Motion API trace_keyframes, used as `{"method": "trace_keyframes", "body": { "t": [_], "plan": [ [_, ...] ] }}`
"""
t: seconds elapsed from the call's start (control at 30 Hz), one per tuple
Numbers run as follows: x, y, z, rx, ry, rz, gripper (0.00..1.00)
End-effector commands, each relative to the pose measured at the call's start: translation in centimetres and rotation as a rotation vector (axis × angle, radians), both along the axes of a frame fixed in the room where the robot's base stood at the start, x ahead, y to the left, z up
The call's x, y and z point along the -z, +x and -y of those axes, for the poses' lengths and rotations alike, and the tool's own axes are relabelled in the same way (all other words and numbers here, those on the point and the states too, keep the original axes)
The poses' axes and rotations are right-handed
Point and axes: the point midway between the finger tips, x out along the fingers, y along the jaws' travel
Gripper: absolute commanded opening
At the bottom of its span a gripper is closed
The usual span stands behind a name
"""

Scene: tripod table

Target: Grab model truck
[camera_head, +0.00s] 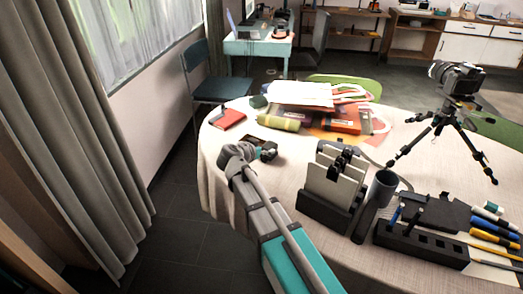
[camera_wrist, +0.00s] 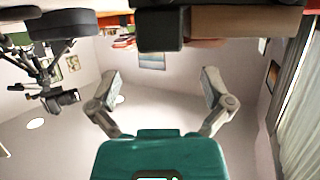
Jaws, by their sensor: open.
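I cannot clearly make out a model truck in either view. My gripper (camera_head: 268,151) is over the near left part of the round table (camera_head: 215,160), its two fingers apart and nothing between them. It also shows in the wrist view (camera_wrist: 160,82), with clear space between the fingertips. A small dark brown thing (camera_head: 253,141) lies just behind my gripper, partly hidden by it; I cannot tell what it is. In the wrist view, which is upside down, a large dark and brown block (camera_wrist: 225,20) fills the top edge, cut off by the frame.
A red book (camera_head: 228,119), a yellow-green roll (camera_head: 283,122) and an orange box (camera_head: 342,120) lie farther back. A curtain (camera_head: 70,130) hangs left.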

Motion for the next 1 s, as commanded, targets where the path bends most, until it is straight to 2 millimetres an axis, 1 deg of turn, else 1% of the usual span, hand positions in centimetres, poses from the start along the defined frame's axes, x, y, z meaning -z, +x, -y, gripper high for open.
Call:
{"method": "trace_keyframes", "body": {
  "t": [0.03,0.2,0.4,1.0],
  "plan": [
    [0.5,0.5,0.2,0.001,0.000,0.000,1.00],
    [1.4,2.2,1.0,0.000,0.001,0.000,1.00],
    [1.8,3.4,1.7,-0.001,0.000,0.000,1.00],
    [1.8,3.5,1.7,-0.002,0.001,0.000,1.00]
  ]
}}
